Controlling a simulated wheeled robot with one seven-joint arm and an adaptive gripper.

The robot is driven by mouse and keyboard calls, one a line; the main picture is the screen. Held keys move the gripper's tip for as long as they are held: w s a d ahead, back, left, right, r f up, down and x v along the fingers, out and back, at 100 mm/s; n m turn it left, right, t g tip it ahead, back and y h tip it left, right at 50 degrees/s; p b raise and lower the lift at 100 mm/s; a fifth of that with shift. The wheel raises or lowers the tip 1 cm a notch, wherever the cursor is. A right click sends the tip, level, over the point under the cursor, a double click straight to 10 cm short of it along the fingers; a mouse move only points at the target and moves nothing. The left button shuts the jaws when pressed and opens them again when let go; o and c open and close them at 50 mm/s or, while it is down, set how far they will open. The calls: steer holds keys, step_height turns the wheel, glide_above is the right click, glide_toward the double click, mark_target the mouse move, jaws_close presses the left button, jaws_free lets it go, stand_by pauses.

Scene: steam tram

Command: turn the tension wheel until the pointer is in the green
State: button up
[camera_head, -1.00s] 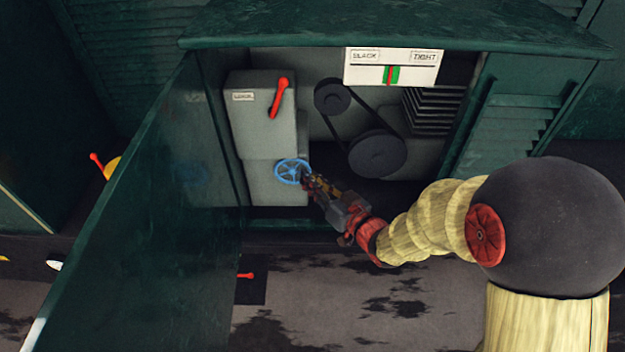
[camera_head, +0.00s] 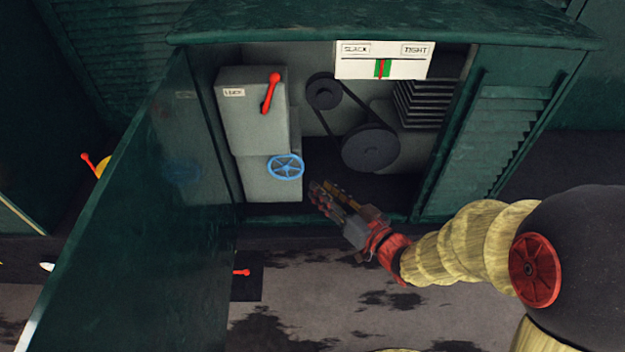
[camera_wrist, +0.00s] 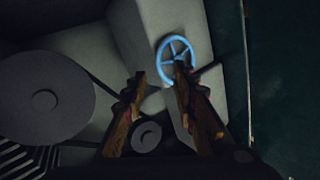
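The blue tension wheel (camera_head: 286,167) sits on the front of the grey housing inside the open cabinet; it also shows in the wrist view (camera_wrist: 172,48). The white SLACK–TIGHT gauge (camera_head: 384,60) hangs at the cabinet's top.
A red lever (camera_head: 271,93) is on the grey LOCK box (camera_head: 240,120) above the wheel. Belt pulleys (camera_head: 370,148) stand to the right. The open green door (camera_head: 120,220) bounds the left side. Free room lies in front of the cabinet.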

steer(key=shift+v, duration=2)
